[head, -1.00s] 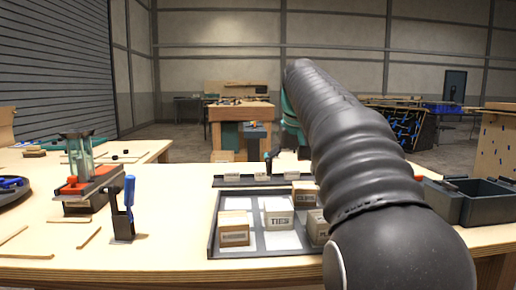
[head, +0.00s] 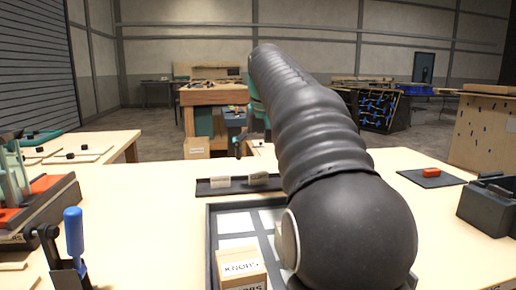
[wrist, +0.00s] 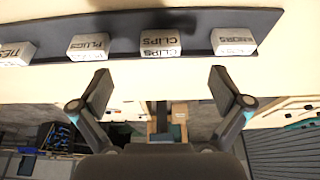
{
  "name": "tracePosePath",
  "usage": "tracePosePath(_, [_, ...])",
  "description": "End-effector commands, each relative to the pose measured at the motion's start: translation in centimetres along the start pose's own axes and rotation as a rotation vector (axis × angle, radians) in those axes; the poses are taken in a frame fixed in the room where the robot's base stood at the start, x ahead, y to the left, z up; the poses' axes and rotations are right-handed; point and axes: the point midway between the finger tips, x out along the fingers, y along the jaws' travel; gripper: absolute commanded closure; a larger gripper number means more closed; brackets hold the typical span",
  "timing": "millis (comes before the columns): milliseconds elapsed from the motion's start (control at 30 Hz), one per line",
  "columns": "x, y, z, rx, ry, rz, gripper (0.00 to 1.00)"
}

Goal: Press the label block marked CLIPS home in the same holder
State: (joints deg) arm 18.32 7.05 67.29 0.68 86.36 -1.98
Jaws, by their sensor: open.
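The CLIPS label block (wrist: 160,43) is small and white. It sits on a dark holder strip (wrist: 120,19) in the wrist view, between the PLUG block (wrist: 88,46) and a block that seems to read KNOBS (wrist: 233,41). How deep it sits cannot be told. My gripper (wrist: 163,82) is open and empty, with its fingers spread apart below the CLIPS block in the picture and a gap between them and it. In the head view the holder strip (head: 205,188) shows with two pale blocks; my arm hides the rest.
A TIES block (wrist: 15,52) is at the strip's left end in the wrist view. In the head view, a divided tray (head: 213,240) with a KNOBS box (head: 240,265) lies nearer. A blue-handled clamp (head: 73,235) stands left, a grey bin (head: 487,208) right.

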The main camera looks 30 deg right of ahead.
Motion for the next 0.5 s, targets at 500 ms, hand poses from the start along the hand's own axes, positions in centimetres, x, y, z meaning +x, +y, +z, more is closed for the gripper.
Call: tracePosePath(500, [4.5,-0.2,0.1,-0.004,-0.002,-0.001,0.0])
